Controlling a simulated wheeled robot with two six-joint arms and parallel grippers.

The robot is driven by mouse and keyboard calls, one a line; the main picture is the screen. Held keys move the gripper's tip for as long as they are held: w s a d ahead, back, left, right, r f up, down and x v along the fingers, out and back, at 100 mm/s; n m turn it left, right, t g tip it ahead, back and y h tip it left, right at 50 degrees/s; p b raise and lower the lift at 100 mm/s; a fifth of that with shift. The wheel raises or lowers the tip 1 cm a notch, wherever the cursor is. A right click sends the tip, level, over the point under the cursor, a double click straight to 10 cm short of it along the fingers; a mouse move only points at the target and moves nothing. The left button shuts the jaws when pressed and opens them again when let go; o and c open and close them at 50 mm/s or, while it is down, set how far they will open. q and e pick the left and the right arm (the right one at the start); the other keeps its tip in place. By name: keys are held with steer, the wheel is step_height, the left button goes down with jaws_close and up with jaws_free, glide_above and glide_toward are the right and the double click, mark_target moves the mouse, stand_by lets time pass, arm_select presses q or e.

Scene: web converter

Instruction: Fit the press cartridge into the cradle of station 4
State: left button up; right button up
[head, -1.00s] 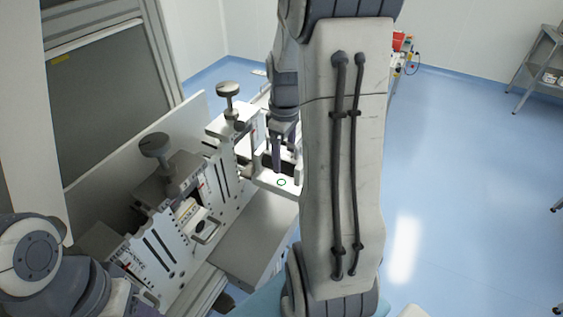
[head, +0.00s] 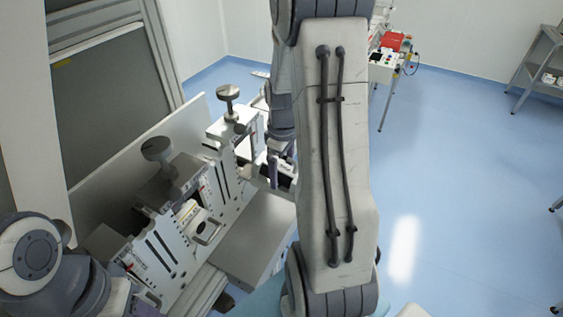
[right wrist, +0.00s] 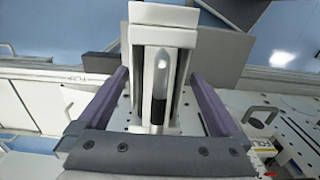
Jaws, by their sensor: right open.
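In the right wrist view, a white block with a pale upright bar or handle and a dark grip area (right wrist: 160,95) stands between the two purple fingers of my right gripper (right wrist: 158,82). The fingers are spread, with a gap on each side of it. I cannot tell for sure that this is the press cartridge. In the head view my right gripper (head: 274,172) is beside the far station (head: 238,135), partly hidden by my arm. The cradle behind it is mostly hidden. My left gripper is out of sight.
A nearer station (head: 170,185) has a knob on top and a white handled unit (head: 198,222). A grey block (head: 245,240) lies in front of the row. A cart with a red item (head: 395,42) stands at the back. The blue floor at right is clear.

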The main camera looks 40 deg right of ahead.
step_height(320, 180, up, 12)
steer(key=shift+r+b, duration=0.1)
steer(key=shift+b, duration=0.55)
steer(key=s+a+f+n, duration=0.1)
steer(key=s+a, duration=0.1)
steer(key=a, duration=1.7)
steer(key=s+a+f+n+y, duration=0.1)
steer(key=s+a+f, duration=0.2)
steer(key=s+a, duration=0.9)
steer(key=shift+s+n, duration=0.3)
steer(key=shift+s, duration=0.8)
steer(key=shift+f, duration=0.15)
